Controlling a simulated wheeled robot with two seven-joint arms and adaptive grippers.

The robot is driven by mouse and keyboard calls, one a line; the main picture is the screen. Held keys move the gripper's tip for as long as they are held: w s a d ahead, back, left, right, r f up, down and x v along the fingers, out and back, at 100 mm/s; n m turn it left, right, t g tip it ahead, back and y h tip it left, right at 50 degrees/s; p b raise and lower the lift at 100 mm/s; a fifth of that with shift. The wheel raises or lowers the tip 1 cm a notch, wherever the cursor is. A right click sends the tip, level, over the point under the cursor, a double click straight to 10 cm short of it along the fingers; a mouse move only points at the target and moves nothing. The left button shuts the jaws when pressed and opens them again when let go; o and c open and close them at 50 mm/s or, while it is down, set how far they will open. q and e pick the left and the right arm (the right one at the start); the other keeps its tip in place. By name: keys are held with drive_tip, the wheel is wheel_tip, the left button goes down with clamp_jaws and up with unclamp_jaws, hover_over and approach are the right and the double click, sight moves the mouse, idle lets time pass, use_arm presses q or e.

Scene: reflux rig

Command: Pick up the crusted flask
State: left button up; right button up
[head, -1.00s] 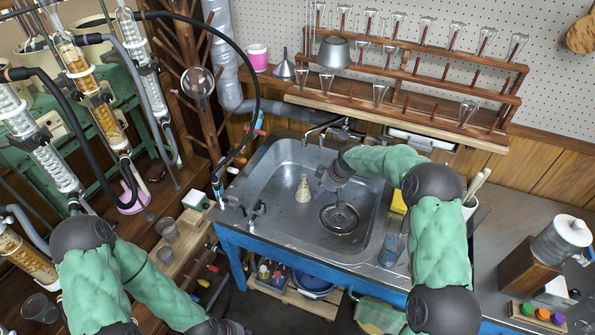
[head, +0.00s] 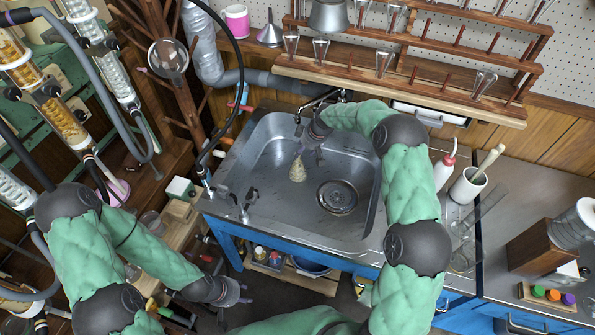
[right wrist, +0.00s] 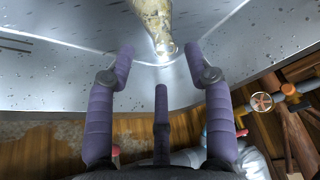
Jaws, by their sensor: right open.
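The crusted flask (head: 298,170) is small, with a tan, yellowish crust and a narrow neck. It is in the left part of the metal sink basin (head: 270,200), and its neck points toward my right gripper (head: 309,146). In the right wrist view the flask (right wrist: 153,20) is at the top, its neck end just beyond and between the spread purple fingers of my right gripper (right wrist: 163,62). That gripper is open and empty, and I see no finger touching the flask. My left gripper (head: 240,292) is low in front of the blue sink stand, away from the flask; its fingers are too small to read.
A round drain strainer (head: 338,197) is in the basin right of the flask. The faucet (head: 318,103) rises at the basin's back edge, close to my right gripper. A wooden glassware rack (head: 400,85) hangs behind. A white bottle (head: 444,172) and mug (head: 467,187) stand at right.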

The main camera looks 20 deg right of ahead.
sight(298, 165)
drive_tip(key=b+x, duration=0.2)
drive_tip(key=x, duration=0.2)
drive_tip(key=shift+a+f, duration=0.15)
drive_tip(key=shift+a, duration=0.05)
drive_tip(key=shift+w+a+f, duration=0.1)
drive_tip(key=shift+w+f, duration=0.05)
drive_tip(key=shift+f, duration=0.15)
clamp_jaws()
